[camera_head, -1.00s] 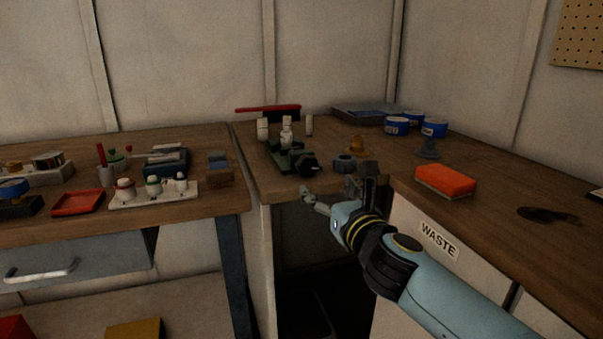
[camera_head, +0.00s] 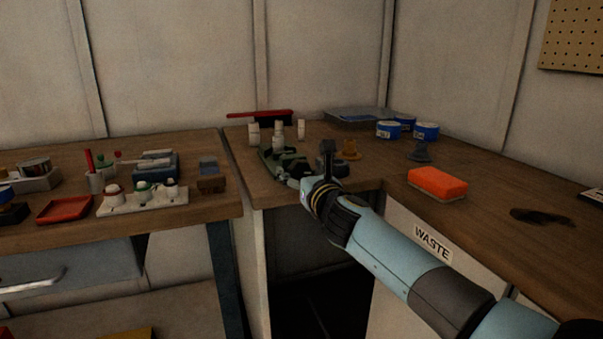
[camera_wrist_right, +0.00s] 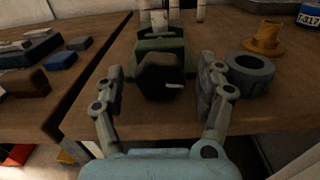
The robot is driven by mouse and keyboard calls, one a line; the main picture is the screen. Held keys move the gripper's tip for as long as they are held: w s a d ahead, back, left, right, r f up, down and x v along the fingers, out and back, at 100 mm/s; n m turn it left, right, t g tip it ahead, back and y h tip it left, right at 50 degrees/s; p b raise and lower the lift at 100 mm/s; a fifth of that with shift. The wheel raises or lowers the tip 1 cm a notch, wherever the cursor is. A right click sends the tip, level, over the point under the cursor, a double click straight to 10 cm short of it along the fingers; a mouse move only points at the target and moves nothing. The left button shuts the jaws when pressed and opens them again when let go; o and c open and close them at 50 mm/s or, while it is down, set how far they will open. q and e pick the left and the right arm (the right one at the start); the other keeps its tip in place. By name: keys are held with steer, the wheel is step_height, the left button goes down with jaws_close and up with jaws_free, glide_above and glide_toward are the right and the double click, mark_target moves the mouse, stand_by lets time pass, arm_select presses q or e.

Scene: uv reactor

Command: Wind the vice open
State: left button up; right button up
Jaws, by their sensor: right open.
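The small green vice (camera_head: 275,163) stands on the corner bench near its front edge, partly hidden by my right gripper in the head view. In the right wrist view its green body (camera_wrist_right: 160,47) is straight ahead, with a dark round knob (camera_wrist_right: 160,77) facing me and a small light mark on it. My right gripper (camera_wrist_right: 162,85) is open, with one finger on each side of the knob; I cannot tell whether either touches it. In the head view the right gripper (camera_head: 308,178) is at the vice's front end. My left gripper is not in view.
A grey ring (camera_wrist_right: 250,72) lies just right of my right finger. An orange-brown piece (camera_head: 350,150), blue tins (camera_head: 388,130), a red-handled brush (camera_head: 260,115) and an orange sponge (camera_head: 437,182) are on the bench. The left table holds a white rack (camera_head: 143,200) and a red tray (camera_head: 64,209).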

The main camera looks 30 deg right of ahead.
steer(key=c, duration=1.2)
steer(key=n+p, duration=0.1)
steer(key=n, duration=0.1)
steer(key=shift+r+n+p, duration=0.25)
steer(key=shift+n+p, duration=0.15)
steer(key=shift+f+n+p, duration=0.1)
steer(key=shift+n+p, duration=0.35)
steer(key=shift+n, duration=0.65)
steer(key=shift+f+n, duration=0.1)
steer(key=shift+n, duration=0.3)
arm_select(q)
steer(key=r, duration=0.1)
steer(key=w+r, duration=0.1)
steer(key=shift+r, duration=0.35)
arm_select(e)
steer(key=o, duration=1.2)
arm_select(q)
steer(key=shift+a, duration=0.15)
